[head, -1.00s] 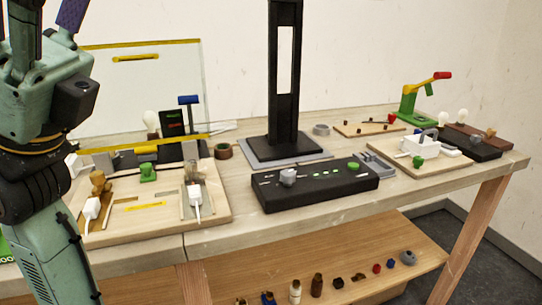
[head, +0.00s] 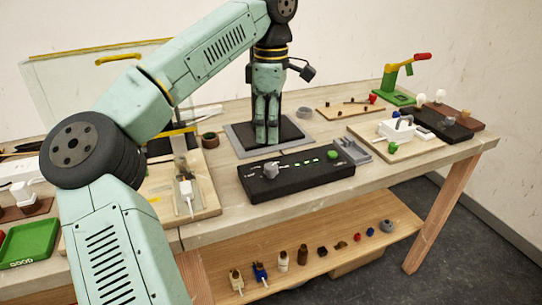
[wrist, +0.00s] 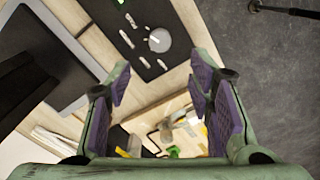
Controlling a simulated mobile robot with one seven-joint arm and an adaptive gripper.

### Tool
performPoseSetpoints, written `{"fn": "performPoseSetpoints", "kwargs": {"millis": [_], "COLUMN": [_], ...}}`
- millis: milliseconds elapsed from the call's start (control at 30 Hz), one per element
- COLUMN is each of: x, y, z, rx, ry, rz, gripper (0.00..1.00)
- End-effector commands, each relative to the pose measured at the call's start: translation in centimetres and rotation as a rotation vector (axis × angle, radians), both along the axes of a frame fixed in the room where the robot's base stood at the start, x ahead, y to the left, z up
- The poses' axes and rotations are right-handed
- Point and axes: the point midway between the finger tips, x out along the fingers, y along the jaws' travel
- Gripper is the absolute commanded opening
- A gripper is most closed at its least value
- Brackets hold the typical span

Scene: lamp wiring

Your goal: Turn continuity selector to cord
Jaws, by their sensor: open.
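The black continuity box (head: 297,177) lies on the workbench and has a grey selector knob (head: 271,170) near its left end. White marks and small green spots run along its top, with a green button (head: 333,155) at the right end. In the wrist view the knob (wrist: 158,40) shows a white pointer line, with several white marks beside it; I cannot read them. My gripper (head: 266,141) points down in front of the black post, just behind the box in the picture. In the wrist view its purple-padded fingers (wrist: 160,92) are apart and empty, and the knob is beyond them.
The black post's grey base (head: 240,148) stands close behind the box. A grey bracket (head: 350,148) sits at its right end. A wooden board with a white plug cord (head: 186,188) lies left. Several small parts stand on the lower shelf (head: 350,262).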

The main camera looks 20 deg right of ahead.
Motion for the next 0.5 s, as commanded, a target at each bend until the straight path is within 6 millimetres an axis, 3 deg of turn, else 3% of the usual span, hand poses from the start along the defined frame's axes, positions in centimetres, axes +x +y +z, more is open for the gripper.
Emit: {"fn": "performPoseSetpoints", "kwargs": {"millis": [300, 500], "x": [-0.1, -0.1], "y": [0.0, -0.1], "z": [-5.8, -8.6], "rx": [-0.005, -0.007], "ry": [0.005, 0.004], "rz": [-0.002, -0.001], "gripper": [0.48, 0.48]}}
